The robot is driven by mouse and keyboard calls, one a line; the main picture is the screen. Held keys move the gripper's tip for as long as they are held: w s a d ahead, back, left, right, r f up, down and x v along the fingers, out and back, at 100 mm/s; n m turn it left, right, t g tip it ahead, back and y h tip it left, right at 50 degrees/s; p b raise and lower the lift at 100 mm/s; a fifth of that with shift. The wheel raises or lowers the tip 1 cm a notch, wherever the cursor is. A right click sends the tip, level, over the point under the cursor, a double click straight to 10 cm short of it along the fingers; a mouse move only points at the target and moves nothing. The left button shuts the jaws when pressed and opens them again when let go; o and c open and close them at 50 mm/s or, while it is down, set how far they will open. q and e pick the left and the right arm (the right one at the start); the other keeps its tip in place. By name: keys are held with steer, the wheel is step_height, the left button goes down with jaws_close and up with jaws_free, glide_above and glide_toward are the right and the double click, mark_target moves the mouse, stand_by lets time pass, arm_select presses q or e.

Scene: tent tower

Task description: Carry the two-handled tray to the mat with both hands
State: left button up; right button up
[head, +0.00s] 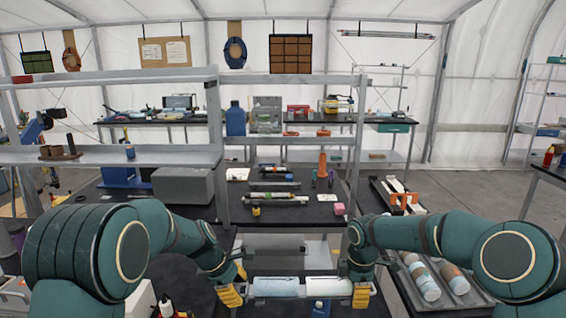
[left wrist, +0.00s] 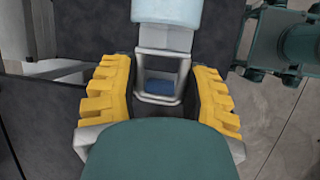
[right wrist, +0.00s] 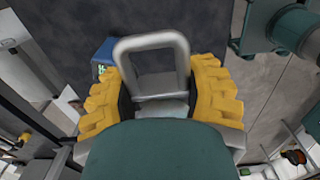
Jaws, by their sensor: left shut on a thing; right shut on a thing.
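The two-handled tray is held in front of me, low in the head view, and carries a pale blue roll (head: 276,287) and a paler roll (head: 329,287) side by side. My left gripper (head: 234,292) is shut on its left grey handle, a metal loop seen in the left wrist view (left wrist: 165,53) between the yellow fingers. My right gripper (head: 360,294) is shut on the right handle, which also shows in the right wrist view (right wrist: 150,42). The tray looks about level. Its body is mostly hidden by the rolls. I cannot make out the mat for certain.
A blue box (head: 318,308) is below the tray. At right, a rack holds white cylinders (head: 424,281). A grey box (head: 183,186) stands left.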

arm_select(q)
steer(key=shift+s, duration=0.15)
arm_select(e)
steer(key=shift+s, duration=0.1)
